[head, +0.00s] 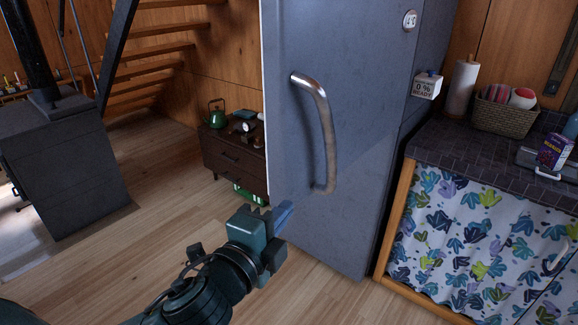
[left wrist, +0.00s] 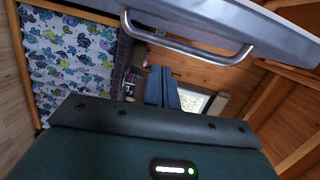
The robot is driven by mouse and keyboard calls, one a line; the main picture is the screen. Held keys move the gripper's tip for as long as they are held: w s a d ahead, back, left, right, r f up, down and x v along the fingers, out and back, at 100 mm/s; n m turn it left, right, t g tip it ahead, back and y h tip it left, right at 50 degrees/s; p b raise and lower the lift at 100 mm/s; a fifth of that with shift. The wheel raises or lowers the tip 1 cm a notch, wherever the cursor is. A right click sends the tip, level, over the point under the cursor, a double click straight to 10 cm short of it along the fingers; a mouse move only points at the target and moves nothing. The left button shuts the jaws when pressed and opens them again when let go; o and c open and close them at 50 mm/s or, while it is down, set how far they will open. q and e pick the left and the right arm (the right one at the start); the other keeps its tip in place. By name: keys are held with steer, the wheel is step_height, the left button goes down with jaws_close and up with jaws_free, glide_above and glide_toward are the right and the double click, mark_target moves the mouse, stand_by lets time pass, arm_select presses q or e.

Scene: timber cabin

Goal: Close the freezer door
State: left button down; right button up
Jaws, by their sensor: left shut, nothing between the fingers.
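The tall grey freezer door (head: 300,40) fills the middle of the head view, with a curved metal handle (head: 328,140) on its face. A pale strip shows along its left edge; how far it stands open I cannot tell. My left gripper (head: 283,212) is shut and empty, low by the door's lower left part. Whether it touches the door I cannot tell. In the left wrist view, its shut fingers (left wrist: 162,88) point away from the camera, with the handle (left wrist: 190,45) and door (left wrist: 245,22) above them. My right gripper is not in view.
A counter (head: 450,150) with a patterned curtain (head: 470,220) stands at right, holding a basket (head: 505,112) and paper roll (head: 462,85). A low dark cabinet (head: 228,158) stands behind at left, near a stove (head: 65,165). Wooden floor (head: 165,190) between them is clear.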

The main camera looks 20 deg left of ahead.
mark_target(289, 168)
arm_select(q)
steer(key=shift+w+a+r+p, duration=0.25)
steer(key=shift+w+a+p, duration=0.25)
steer(key=shift+w, duration=1.4)
steer(key=shift+w+a+r+p, duration=0.3)
steer(key=shift+w+p, duration=0.25)
steer(key=shift+w, duration=1.3)
steer(key=shift+w+a+r+p, duration=0.2)
steer(key=shift+w+a+p, duration=0.3)
steer(key=shift+w, duration=1.4)
